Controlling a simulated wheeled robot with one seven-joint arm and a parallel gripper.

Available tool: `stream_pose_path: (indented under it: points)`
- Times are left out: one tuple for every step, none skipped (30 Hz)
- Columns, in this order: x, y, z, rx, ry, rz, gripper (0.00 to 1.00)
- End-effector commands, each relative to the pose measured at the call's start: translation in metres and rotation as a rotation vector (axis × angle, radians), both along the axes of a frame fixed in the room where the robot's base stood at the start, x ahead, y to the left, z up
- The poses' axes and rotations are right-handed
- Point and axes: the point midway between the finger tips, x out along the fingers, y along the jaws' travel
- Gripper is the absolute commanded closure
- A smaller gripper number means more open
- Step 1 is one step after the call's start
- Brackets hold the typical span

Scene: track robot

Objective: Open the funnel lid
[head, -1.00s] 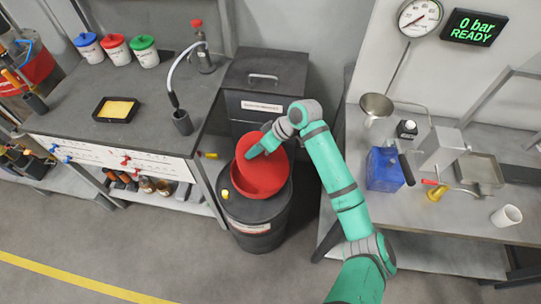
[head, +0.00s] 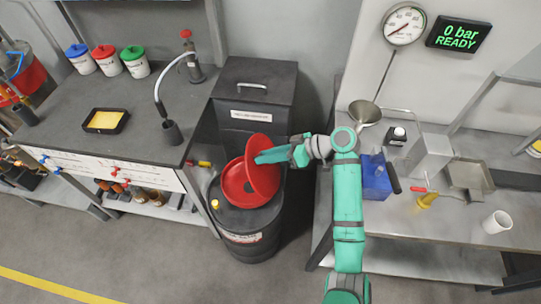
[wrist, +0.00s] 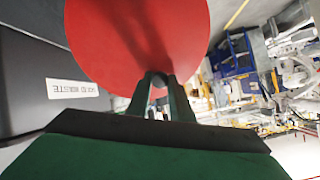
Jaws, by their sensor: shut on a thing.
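A red funnel (head: 232,187) sits on top of a black drum (head: 245,222). Its round red lid (head: 263,160) stands steeply raised at the funnel's right side, and the funnel's inside shows to the left of it. My gripper (head: 258,158) reaches in from the right and is shut on the lid near its upper part. In the wrist view the lid (wrist: 135,40) fills the upper middle, with the gripper fingers (wrist: 159,80) closed at it. The exact grip point is partly hidden by the fingers.
A black bin with a handle (head: 255,100) stands right behind the drum. A workbench (head: 70,125) with tubs is on the left. A metal table (head: 430,225) with a blue container (head: 376,180) is on the right. Grey floor is clear in front.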

Motion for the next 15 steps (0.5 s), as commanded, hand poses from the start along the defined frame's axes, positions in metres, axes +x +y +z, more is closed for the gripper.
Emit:
stream_pose_path:
  points:
    - [0.0001, 0.0013, -0.0007, 0.004, 0.0, 0.001, 1.0]
    - [0.0, 0.0016, -0.0006, 0.005, 0.0, 0.002, 1.0]
    - [0.0001, 0.0019, -0.0005, 0.007, -0.001, 0.003, 1.0]
    - [0.0, 0.0021, -0.0005, 0.007, 0.0, 0.004, 1.0]
    - [0.0, 0.0021, -0.0005, 0.007, 0.0, 0.004, 1.0]
    - [0.0001, 0.0022, -0.0004, 0.007, 0.0, 0.004, 1.0]
    - [0.0001, 0.0022, -0.0004, 0.007, 0.0, 0.004, 1.0]
    - [0.0001, 0.0022, -0.0004, 0.007, 0.0, 0.004, 1.0]
    - [0.0001, 0.0021, -0.0004, 0.007, 0.0, 0.004, 1.0]
    - [0.0002, 0.0021, -0.0003, 0.007, 0.0, 0.004, 1.0]
    - [0.0002, 0.0021, -0.0003, 0.007, 0.0, 0.004, 1.0]
    - [0.0002, 0.002, -0.0003, 0.007, -0.001, 0.003, 1.0]
    - [0.0002, 0.002, -0.0003, 0.007, -0.001, 0.003, 1.0]
    - [0.0003, 0.0019, -0.0003, 0.007, -0.001, 0.003, 0.75]
    - [0.0003, 0.0018, -0.0002, 0.007, -0.001, 0.003, 0.66]
